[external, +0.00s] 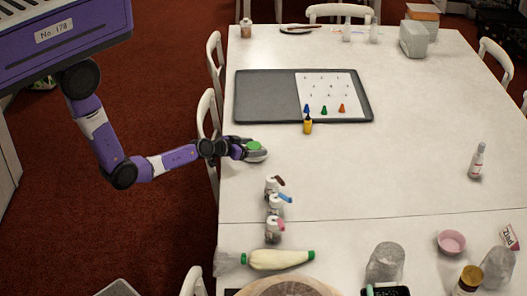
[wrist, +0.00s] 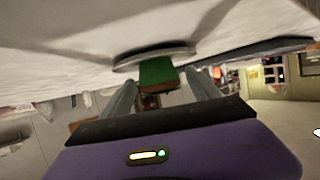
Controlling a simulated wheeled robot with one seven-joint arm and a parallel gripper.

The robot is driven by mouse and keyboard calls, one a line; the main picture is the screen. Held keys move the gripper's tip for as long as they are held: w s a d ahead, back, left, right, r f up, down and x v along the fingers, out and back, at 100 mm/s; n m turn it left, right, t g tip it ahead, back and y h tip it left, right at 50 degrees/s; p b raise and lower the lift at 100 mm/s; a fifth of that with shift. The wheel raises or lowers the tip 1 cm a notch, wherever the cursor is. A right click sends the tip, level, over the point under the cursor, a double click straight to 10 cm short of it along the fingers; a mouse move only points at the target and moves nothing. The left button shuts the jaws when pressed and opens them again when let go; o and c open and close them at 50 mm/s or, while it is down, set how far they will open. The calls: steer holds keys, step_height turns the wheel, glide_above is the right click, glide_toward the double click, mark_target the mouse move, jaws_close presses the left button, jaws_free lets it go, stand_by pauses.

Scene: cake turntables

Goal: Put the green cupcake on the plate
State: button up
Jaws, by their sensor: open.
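The green cupcake (external: 254,146) shows as a small round green top at the left edge of the white table, on or just above a pale grey plate (external: 260,157). My gripper (external: 243,150) reaches in from the left at this spot. In the wrist view, which appears upside down, the green cupcake (wrist: 158,72) shows between the two fingers of my gripper (wrist: 160,80), with a brownish edge. The fingers are apart. The grey disc of the plate (wrist: 140,55) lies right by the cupcake; I cannot tell whether they touch.
A grey tray (external: 262,95) with a white dotted sheet and small coloured pieces lies farther back. Several small white jars (external: 276,206) stand in front of my gripper. The table's middle is clear. Chairs line the left edge.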

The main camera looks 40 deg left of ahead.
steer(key=v, duration=1.2)
steer(key=shift+r, duration=0.1)
step_height(320, 180, up, 5)
steer(key=a+n+t, duration=0.1)
steer(key=t, duration=0.1)
steer(key=s+a+r+y, duration=0.1)
steer(key=s+r, duration=0.3)
steer(key=s, duration=0.7)
steer(key=s+a+r, duration=0.1)
steer(key=s+r, duration=0.4)
steer(key=s, duration=0.7)
steer(key=s+a+r+n+y, duration=0.1)
steer(key=s+r, duration=0.3)
steer(key=s, duration=0.7)
steer(key=shift+s+r+g+y, duration=0.2)
steer(key=shift+s+g+y, duration=0.1)
steer(key=shift+s, duration=0.1)
steer(key=shift+a, duration=0.1)
